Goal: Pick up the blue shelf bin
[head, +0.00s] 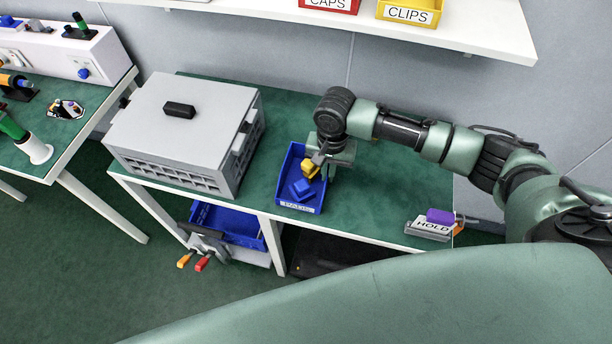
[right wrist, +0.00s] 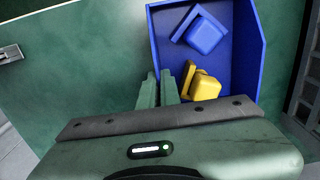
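The blue shelf bin (head: 318,198) is on the green-topped table, near its front edge, with a white label on its front. A yellow piece (head: 309,168) and a blue piece (head: 302,188) lie inside it; its floor also shows in the right wrist view (right wrist: 235,60). My right gripper (head: 322,157) is at the bin's right wall. In the right wrist view its fingers (right wrist: 159,88) are close together, one on each side of the wall's edge, and look shut on it. The exact contact is hard to see. My left gripper is not in view.
A grey slatted case (head: 185,135) stands left of the bin. A grey block marked HOLD (head: 430,228) with a purple item is at the table's right end. A shelf (head: 440,33) with labelled bins hangs above. A blue crate (head: 238,222) is below the table.

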